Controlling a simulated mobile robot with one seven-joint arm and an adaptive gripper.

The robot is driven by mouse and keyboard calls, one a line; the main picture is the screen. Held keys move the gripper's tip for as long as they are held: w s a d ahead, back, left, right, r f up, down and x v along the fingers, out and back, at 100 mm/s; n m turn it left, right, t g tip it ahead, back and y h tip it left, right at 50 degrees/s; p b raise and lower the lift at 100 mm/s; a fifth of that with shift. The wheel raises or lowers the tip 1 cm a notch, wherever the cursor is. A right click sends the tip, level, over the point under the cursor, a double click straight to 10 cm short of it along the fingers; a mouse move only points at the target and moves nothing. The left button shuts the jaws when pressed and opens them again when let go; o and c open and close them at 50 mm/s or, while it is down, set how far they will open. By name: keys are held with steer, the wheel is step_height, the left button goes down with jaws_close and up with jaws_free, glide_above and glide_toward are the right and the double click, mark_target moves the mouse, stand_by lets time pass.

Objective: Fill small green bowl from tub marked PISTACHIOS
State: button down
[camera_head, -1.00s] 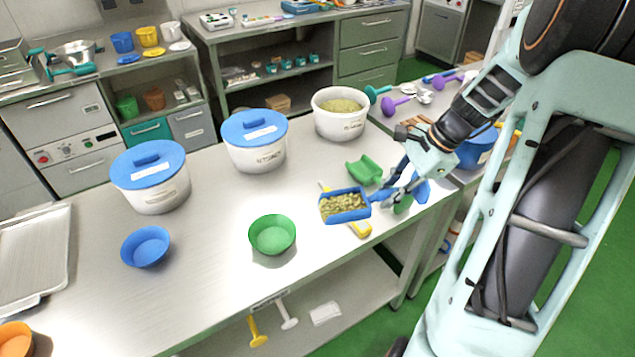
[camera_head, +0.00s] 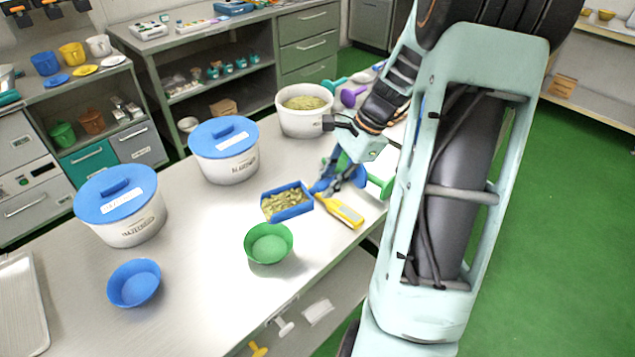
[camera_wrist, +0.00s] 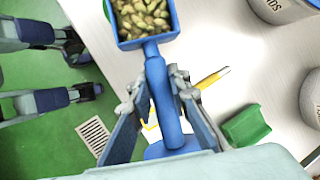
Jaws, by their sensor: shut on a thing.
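My gripper (camera_head: 340,178) is shut on the handle of a blue scoop (camera_head: 287,213). In the wrist view, the fingers of my gripper (camera_wrist: 160,100) lie on both sides of the blue handle. The scoop is level and loaded with greenish pistachios (camera_wrist: 142,18). It is held above the table, just behind and slightly right of the small green bowl (camera_head: 268,244). The bowl is upright and looks empty. An open white tub (camera_head: 303,123) with greenish contents stands at the back; its marking is too small to read here.
Two white tubs with blue lids (camera_head: 224,136) (camera_head: 115,194) stand left of the open one. A blue bowl (camera_head: 134,283) sits front left. A yellow tool (camera_head: 342,210) lies right of the scoop. A green scoop (camera_wrist: 245,125) shows in the wrist view. The front edge is near the green bowl.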

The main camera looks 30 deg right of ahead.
mark_target(307, 190)
steer(key=shift+a+f+h+b, duration=0.2)
steer(key=shift+f+h+b, duration=0.3)
steer(key=shift+f+b, duration=0.65)
steer(key=shift+a+r+h+b, duration=0.65)
steer(key=shift+r+h+b, duration=0.15)
steer(key=shift+h, duration=0.4)
steer(key=shift+a+r+n+h, duration=0.3)
steer(key=shift+a+r+h, duration=0.1)
steer(key=shift+a+h, duration=0.15)
steer(key=shift+a+r+h+b, duration=0.45)
steer(key=shift+a+h+b, duration=0.2)
steer(key=shift+b, duration=0.1)
steer(key=shift+a+r+h+b, duration=0.4)
steer(key=shift+a+h+b, duration=0.15)
steer(key=shift+b, duration=0.2)
steer(key=shift+r, duration=0.1)
